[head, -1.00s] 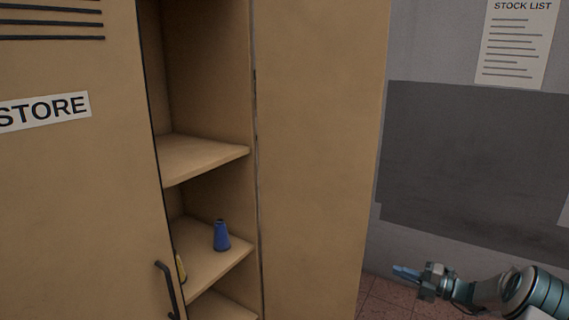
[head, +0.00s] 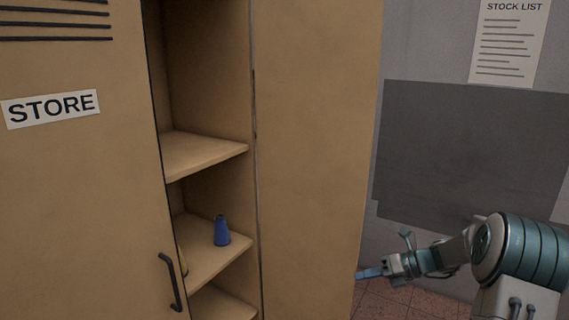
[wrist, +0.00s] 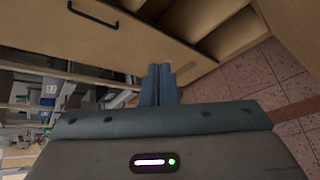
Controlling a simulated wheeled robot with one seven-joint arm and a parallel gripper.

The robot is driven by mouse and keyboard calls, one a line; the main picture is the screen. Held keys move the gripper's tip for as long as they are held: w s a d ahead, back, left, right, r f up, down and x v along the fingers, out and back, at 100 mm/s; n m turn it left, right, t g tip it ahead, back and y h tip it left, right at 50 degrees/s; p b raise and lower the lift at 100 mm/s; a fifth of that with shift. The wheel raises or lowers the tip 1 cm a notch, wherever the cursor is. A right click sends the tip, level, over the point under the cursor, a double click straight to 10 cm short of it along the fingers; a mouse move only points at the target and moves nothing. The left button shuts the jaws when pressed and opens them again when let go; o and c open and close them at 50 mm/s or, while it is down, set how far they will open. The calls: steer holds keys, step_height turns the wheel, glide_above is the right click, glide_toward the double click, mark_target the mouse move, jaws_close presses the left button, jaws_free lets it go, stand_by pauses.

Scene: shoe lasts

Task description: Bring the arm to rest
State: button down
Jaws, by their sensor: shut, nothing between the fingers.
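My arm is bent and reaches in from the right. I cannot tell from the head view whether the fingertips touch the door panel.
The tan cabinet has a left door (head: 75,190) with a STORE label and dark handle (head: 170,282), and an open door (head: 315,150). A blue cone-shaped object (head: 221,231) stands on a shelf (head: 205,258); a yellow object is mostly hidden beside it. Floor (head: 400,300) shows lower right.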

steer(key=s+a+r+n+g+h, duration=0.2)
steer(key=s+a+r+n+h, duration=0.1)
steer(key=s+a+n, duration=0.4)
steer(key=s+r+n+t+h, duration=0.2)
steer(key=s+n+h, duration=0.7)
steer(key=s+n, duration=1.3)
step_height(320, 180, up, 2)
steer(key=shift+s+d+n, duration=0.25)
steer(key=shift+n, duration=0.75)
